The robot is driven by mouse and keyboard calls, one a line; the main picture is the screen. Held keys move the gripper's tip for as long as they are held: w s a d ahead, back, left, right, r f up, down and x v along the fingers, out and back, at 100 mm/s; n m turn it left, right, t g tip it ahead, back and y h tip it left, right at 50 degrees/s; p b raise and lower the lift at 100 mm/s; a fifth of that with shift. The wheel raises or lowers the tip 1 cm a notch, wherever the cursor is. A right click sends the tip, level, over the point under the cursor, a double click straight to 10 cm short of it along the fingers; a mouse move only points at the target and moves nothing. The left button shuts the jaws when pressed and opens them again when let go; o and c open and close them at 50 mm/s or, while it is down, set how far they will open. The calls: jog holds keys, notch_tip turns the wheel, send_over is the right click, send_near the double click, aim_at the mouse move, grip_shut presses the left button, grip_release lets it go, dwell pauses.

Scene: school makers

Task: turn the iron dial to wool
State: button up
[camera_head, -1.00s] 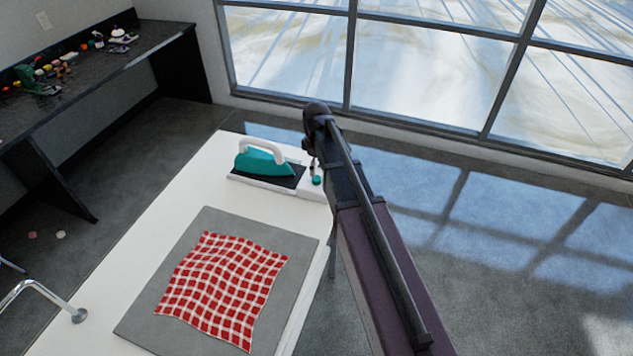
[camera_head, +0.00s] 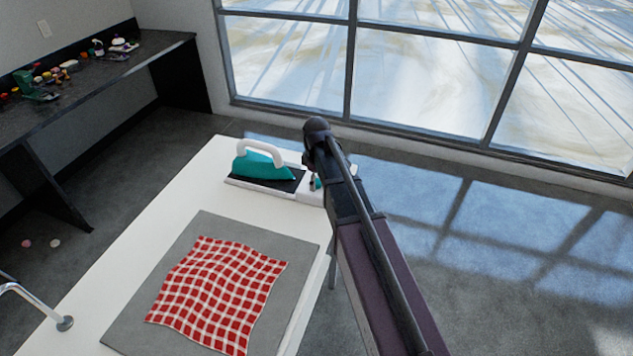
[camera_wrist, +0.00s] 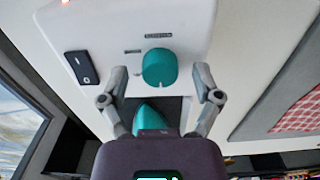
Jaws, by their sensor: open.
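The teal iron (camera_head: 262,165) with a white handle rests on a dark plate on its white base at the far end of the white table. In the wrist view, the round teal dial (camera_wrist: 160,68) sits on the white panel (camera_wrist: 190,18). Small labels beside it are too small to read. My gripper (camera_wrist: 160,74) is open, with one finger on each side of the dial; I cannot tell whether they touch it. The iron's teal tip (camera_wrist: 148,118) shows below the dial. In the head view, my arm's end mostly hides the dial.
A black switch (camera_wrist: 82,68) is left of the dial on the panel. A grey mat (camera_head: 210,232) with a red checked cloth (camera_head: 218,290) lies nearer on the table. A dark bench (camera_head: 100,75) with small items stands at left. A window lies behind.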

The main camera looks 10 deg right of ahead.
jog(key=shift+c, duration=0.2)
grip_shut()
jog(key=shift+m, duration=0.3)
jog(key=m, duration=1.7)
jog(key=shift+m, duration=0.4)
jog(key=m, duration=0.5)
jog(key=shift+s+m, duration=0.1)
jog(key=shift+m, duration=0.2)
